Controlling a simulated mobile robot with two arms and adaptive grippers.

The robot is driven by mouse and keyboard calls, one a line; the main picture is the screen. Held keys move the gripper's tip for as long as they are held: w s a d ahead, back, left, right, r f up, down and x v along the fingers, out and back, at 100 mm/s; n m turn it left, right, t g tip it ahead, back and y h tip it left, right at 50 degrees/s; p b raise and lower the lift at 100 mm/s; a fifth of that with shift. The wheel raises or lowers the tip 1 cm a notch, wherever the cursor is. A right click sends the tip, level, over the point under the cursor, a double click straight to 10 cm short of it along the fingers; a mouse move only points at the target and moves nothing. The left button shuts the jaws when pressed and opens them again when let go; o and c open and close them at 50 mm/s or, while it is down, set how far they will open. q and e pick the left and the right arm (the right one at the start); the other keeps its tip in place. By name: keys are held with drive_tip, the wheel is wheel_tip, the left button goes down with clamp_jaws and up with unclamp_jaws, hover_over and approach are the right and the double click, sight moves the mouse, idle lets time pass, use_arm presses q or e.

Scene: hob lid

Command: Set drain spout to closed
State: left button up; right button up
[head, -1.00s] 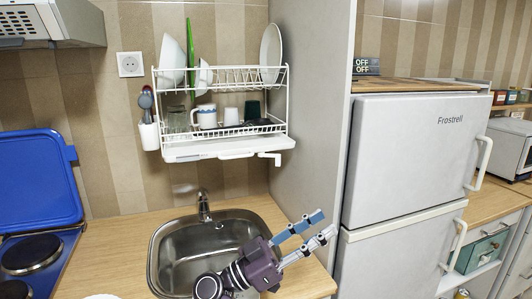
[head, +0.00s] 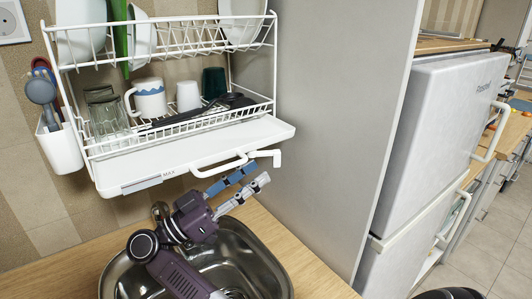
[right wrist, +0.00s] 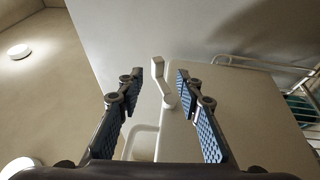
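The white drain spout (head: 266,154) sticks out from the right front of the dish rack's white drip tray (head: 230,139). In the head view its end bends downward. My right gripper (head: 257,174) is open just below and in front of the spout, with its fingers pointing up toward it. In the right wrist view the spout (right wrist: 160,82) stands between the two open blue-padded fingers (right wrist: 157,79), with a gap on both sides; I see no contact. My left gripper is not in view.
A white handle-like bar (head: 220,164) sits left of the spout on the tray front. The rack (head: 180,48) above holds plates, cups and glasses. A tall grey panel (head: 325,110) stands close to the right. The sink (head: 262,262) lies below my right arm.

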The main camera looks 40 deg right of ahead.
sight(273, 162)
drive_tip(key=x, duration=0.2)
drive_tip(key=p+x, duration=0.1)
drive_tip(key=x, duration=0.1)
drive_tip(key=p+x, duration=0.1)
drive_tip(key=shift+s+d+r, duration=0.25)
drive_tip(key=shift+s, duration=0.1)
drive_tip(key=shift+d, duration=0.35)
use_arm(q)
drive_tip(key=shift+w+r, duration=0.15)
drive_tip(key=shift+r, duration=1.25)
use_arm(e)
drive_tip(key=shift+d+r, duration=0.1)
drive_tip(key=shift+d, duration=0.05)
clamp_jaws()
